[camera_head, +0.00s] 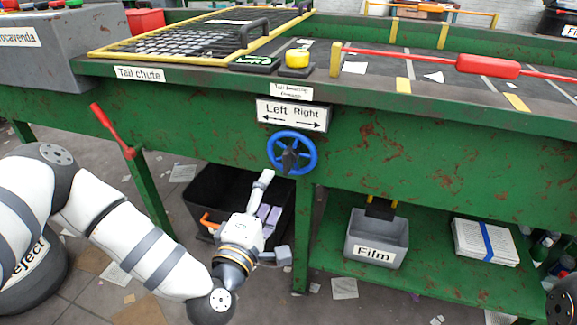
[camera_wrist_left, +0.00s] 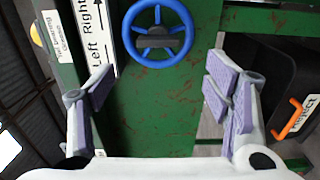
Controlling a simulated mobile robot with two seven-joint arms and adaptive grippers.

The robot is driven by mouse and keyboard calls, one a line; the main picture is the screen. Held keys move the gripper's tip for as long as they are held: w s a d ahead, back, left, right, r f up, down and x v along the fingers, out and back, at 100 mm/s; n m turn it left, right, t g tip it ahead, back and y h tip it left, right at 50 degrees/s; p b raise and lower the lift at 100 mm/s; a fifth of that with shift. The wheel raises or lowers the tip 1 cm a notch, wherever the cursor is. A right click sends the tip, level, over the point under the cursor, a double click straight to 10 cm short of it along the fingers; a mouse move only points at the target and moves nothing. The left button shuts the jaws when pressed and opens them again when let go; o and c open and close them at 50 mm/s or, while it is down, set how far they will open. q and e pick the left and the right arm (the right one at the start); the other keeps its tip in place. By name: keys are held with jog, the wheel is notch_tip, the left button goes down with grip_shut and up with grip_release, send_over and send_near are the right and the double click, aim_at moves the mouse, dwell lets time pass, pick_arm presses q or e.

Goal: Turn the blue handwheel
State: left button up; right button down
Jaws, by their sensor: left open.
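The blue handwheel (camera_head: 292,153) is mounted on the green front panel of the belt, just below a "Left Right" sign (camera_head: 292,113) with arrows. In the left wrist view the handwheel (camera_wrist_left: 158,32) shows ahead, with spokes and a dark hub. My left gripper (camera_head: 270,200) is below and slightly left of the wheel in the head view, apart from it. In the left wrist view its two fingers (camera_wrist_left: 160,92) are spread wide with purple pads and nothing between them. My right gripper is not in view.
A red lever (camera_head: 113,130) sticks out from the panel to the left. A black bin (camera_head: 205,190) with an orange handle stands under the belt behind my gripper. A grey "Film" box (camera_head: 376,240) and a paper stack (camera_head: 485,242) sit on the lower green shelf (camera_head: 430,275).

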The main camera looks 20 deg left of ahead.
aim_at(285, 165)
pick_arm(q)
jog(key=w, duration=1.1)
jog(key=shift+w+d+r+b, duration=0.1)
jog(key=shift+w+r+b, duration=0.1)
jog(key=shift+w+b, duration=0.15)
jog(key=c, duration=1.2)
